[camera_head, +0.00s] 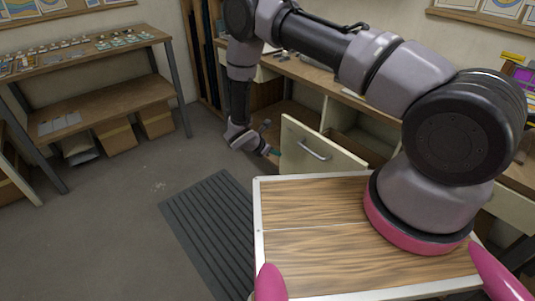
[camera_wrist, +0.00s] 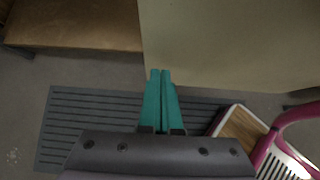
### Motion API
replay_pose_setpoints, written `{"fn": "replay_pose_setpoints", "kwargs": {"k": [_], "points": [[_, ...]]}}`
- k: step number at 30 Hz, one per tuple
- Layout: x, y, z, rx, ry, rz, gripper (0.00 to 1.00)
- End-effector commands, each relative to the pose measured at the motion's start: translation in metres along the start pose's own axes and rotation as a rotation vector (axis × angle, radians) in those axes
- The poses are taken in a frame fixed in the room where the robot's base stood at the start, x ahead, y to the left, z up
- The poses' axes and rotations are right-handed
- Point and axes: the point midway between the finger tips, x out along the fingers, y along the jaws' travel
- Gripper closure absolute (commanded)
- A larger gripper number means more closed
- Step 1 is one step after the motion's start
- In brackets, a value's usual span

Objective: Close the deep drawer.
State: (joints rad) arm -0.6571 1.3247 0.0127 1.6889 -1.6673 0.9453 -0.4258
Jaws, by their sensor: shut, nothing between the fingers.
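The deep drawer (camera_head: 300,135) has a cream front with a metal bar handle (camera_head: 313,151). It stands out from the wooden desk, and part of its open inside shows behind the front. My robot's tray deck hides its lower part. My gripper (camera_head: 275,152) has teal fingers and is at the left edge of the drawer front. In the wrist view, the closed fingertips (camera_wrist: 161,73) overlap the lower left edge of a cream panel (camera_wrist: 230,45), likely the drawer front. I cannot tell whether they touch it. Nothing is between the fingers.
The desk (camera_head: 290,70) runs along the back wall. A grey ribbed mat (camera_head: 208,225) lies on the floor left of my deck. A wooden shelf unit (camera_head: 95,100) with cardboard boxes (camera_head: 116,137) under it stands at the left. The floor between is clear.

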Motion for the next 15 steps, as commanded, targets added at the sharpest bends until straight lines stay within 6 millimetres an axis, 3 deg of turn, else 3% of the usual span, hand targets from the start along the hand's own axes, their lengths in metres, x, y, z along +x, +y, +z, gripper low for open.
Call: {"fn": "replay_pose_setpoints", "kwargs": {"k": [6,15], "points": [[0.0111,-0.0003,0.0107,-0.001,0.001,0.0,1.0],[0.0118,-0.0003,0.0117,-0.001,0.001,0.0,1.0]]}}
